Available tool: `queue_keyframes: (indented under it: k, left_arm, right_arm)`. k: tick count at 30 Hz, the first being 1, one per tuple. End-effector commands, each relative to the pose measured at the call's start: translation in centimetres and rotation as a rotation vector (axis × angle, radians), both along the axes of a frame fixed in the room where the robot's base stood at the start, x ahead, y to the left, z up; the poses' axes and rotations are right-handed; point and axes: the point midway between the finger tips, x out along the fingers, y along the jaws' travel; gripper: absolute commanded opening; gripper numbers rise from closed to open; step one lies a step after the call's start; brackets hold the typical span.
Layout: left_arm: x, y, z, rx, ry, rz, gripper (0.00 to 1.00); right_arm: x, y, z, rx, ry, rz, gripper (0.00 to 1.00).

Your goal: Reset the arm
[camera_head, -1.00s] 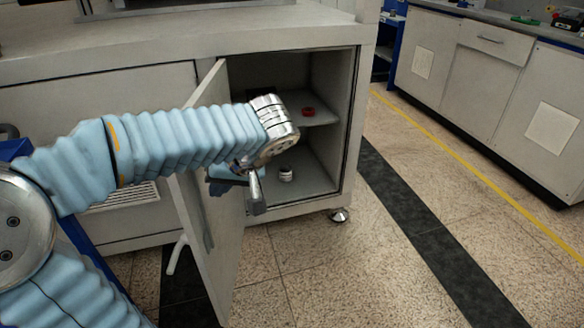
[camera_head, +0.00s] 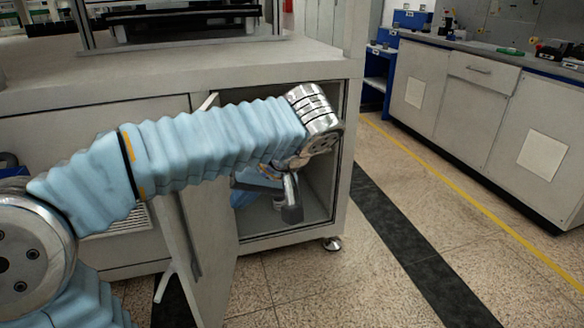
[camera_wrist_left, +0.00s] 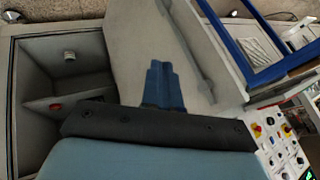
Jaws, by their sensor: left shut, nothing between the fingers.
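My left arm reaches across the head view from the left to the front of the open cupboard (camera_head: 300,236). My left gripper (camera_head: 243,187) hangs below the wrist, between the open door (camera_head: 212,250) and the cupboard opening, partly hidden by the arm. In the left wrist view its blue fingers (camera_wrist_left: 163,86) are together and empty, in front of the pale door panel (camera_wrist_left: 135,45). A small white item (camera_wrist_left: 69,56) and a red item (camera_wrist_left: 56,106) lie inside the cupboard. My right gripper is in neither current view.
The worktop (camera_head: 180,66) runs above the cupboard. Another row of cabinets (camera_head: 480,110) stands at the right, with open floor (camera_head: 400,190) and a yellow line between. A panel with buttons (camera_wrist_left: 280,140) shows at the wrist view's right.

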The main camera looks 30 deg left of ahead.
Motion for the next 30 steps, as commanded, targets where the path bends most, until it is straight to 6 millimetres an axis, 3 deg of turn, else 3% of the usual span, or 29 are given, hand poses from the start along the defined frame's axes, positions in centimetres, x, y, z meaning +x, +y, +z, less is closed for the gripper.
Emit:
queue_keyframes:
  k: [7, 11, 14, 15, 19, 24, 27, 30]
  left_arm:
    - [0.4, -0.3, -0.6, -0.009, 0.010, -0.017, 0.00]
    - [2.8, -2.0, -4.6, -0.078, 0.077, -0.137, 0.00]
    - [5.5, -4.8, -11.0, -0.201, 0.164, -0.300, 0.00]
    - [6.3, -6.2, -14.0, -0.267, 0.198, -0.370, 0.00]
    - [7.3, -11.4, -24.4, -0.512, 0.274, -0.572, 0.00]
    - [4.9, -18.3, -37.5, -0.850, 0.242, -0.731, 0.00]
    - [2.5, -21.1, -43.4, -0.970, 0.156, -0.752, 0.00]
    - [0.3, -22.1, -47.5, -1.002, 0.076, -0.746, 0.00]
  right_arm:
    - [0.0, 0.0, 0.0, 0.000, 0.000, 0.000, 0.43]
    - [0.0, 0.0, 0.0, 0.000, 0.000, 0.000, 0.43]
    - [0.0, 0.0, 0.0, 0.000, 0.000, 0.000, 0.43]
    - [0.0, 0.0, 0.0, 0.000, 0.000, 0.000, 0.43]
    - [0.0, 0.0, 0.1, 0.000, 0.000, 0.000, 0.43]
    - [0.0, 0.0, 0.1, 0.000, 0.001, 0.001, 0.43]
    - [0.0, 0.0, 0.2, 0.001, 0.000, 0.001, 0.43]
    - [0.0, 0.1, 0.2, 0.001, 0.000, 0.001, 0.43]
